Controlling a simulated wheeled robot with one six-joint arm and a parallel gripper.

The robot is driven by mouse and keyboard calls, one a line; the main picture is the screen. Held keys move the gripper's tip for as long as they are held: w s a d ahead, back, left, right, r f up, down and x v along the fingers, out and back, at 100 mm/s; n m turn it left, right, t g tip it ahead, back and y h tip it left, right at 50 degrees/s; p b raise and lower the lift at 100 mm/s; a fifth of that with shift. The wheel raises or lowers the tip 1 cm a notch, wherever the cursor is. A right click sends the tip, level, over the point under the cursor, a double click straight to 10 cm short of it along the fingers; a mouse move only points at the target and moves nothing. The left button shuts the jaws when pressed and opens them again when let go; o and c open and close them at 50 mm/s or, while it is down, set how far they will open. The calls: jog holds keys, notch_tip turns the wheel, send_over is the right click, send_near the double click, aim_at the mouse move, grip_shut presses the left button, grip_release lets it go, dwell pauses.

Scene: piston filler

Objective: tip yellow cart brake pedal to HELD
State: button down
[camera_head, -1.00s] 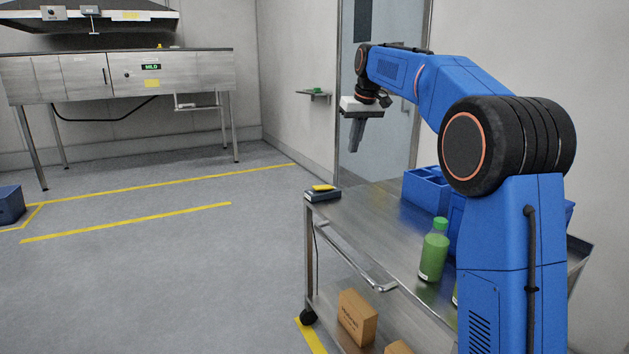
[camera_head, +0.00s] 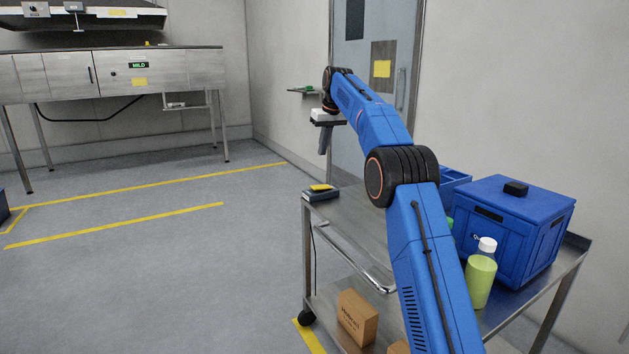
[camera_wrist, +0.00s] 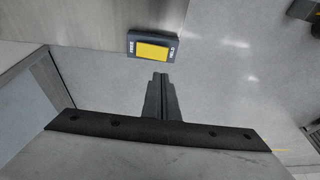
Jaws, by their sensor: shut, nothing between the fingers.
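In the wrist view the fingertips (camera_wrist: 160,77) show just below the pedal housing.
On the cart stand a blue lidded crate (camera_head: 520,225), a green bottle with a white cap (camera_head: 481,275) and another blue bin (camera_head: 456,180). A cardboard box (camera_head: 357,317) is on the lower shelf. Open floor lies left of the cart.

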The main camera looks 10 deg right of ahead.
jog(key=shift+w+f, duration=0.1)
dwell(0.3)
send_over(315, 187)
jog(key=f, duration=1.1)
jog(key=shift+s+d+f, duration=0.3)
jog(key=shift+d+f, duration=0.05)
jog(key=shift+d, duration=0.05)
jog(key=shift+a+f, duration=0.1)
jog(key=shift+f, duration=0.8)
jog(key=shift+a+f, duration=0.2)
jog(key=shift+f, duration=0.15)
jog(key=shift+d, duration=0.15)
jog(key=shift+w+d+r, duration=0.2)
jog(key=shift+d+r, duration=0.2)
jog(key=shift+d, duration=0.15)
